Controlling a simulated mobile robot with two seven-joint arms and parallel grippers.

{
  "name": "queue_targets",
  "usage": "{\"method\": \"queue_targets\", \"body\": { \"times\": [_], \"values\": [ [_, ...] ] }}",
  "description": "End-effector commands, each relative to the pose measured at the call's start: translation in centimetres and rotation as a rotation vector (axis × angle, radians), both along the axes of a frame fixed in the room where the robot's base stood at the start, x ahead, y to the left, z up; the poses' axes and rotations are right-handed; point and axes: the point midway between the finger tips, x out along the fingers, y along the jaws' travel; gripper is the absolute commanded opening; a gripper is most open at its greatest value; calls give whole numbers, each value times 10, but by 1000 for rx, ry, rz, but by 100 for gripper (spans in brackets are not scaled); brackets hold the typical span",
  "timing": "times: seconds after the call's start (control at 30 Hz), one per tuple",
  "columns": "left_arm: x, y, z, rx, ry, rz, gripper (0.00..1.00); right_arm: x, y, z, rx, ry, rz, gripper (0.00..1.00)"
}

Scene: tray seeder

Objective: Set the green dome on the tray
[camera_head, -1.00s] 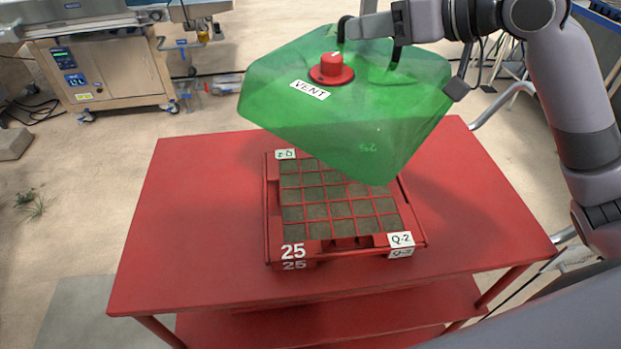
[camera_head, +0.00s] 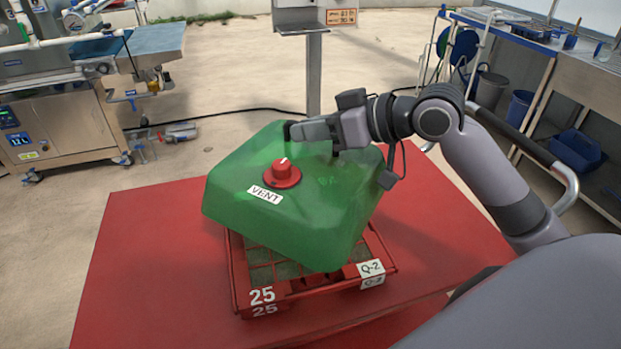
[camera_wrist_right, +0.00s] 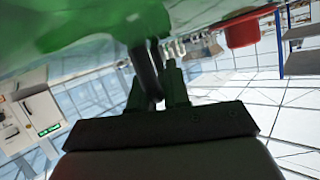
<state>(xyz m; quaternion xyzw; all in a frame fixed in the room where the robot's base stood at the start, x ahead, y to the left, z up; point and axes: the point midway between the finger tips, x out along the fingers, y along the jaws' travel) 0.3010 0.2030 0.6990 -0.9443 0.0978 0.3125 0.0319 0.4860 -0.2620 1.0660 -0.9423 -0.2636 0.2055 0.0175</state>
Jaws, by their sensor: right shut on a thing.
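The translucent green dome (camera_head: 310,195) has a red vent knob (camera_head: 282,173) on top and a white VENT label. It hangs tilted above the red tray (camera_head: 240,280), with a near corner low over the tray's soil cells. My right gripper (camera_head: 312,131) is shut on the dome at its far side. In the right wrist view, the green dome (camera_wrist_right: 90,25) fills the upper part above the right gripper (camera_wrist_right: 160,85). The tray sits on the red table and carries labels 25 and Q-2. The dome hides most of the cells. My left gripper is out of view.
The red table (camera_head: 140,260) has free room left and right of the tray. A steel machine (camera_head: 60,130) stands at the back left, and a grey post (camera_head: 314,75) rises behind the table. A blue-edged bench (camera_head: 540,70) with bins stands at the right.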

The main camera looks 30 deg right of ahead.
Motion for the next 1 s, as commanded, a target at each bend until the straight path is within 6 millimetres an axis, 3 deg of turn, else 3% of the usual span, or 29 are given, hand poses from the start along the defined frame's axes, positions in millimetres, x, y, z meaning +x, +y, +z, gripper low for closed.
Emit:
{"method": "queue_targets", "body": {
  "times": [0.13,0.43,0.63,0.87,0.9,0.97,1.0],
  "values": [
    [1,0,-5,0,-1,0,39,0,0,-33,4,2,-1,0],
    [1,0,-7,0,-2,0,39,0,0,-58,2,1,-1,0],
    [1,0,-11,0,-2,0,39,0,0,-89,3,2,-2,0],
    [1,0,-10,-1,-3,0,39,0,0,-92,0,-2,-1,0],
    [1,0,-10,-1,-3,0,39,0,0,-93,-1,-1,-1,23],
    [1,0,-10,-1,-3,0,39,0,0,-93,-1,-1,-1,42],
    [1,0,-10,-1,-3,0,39,0,0,-93,-1,-1,-1,42]
  ]
}}
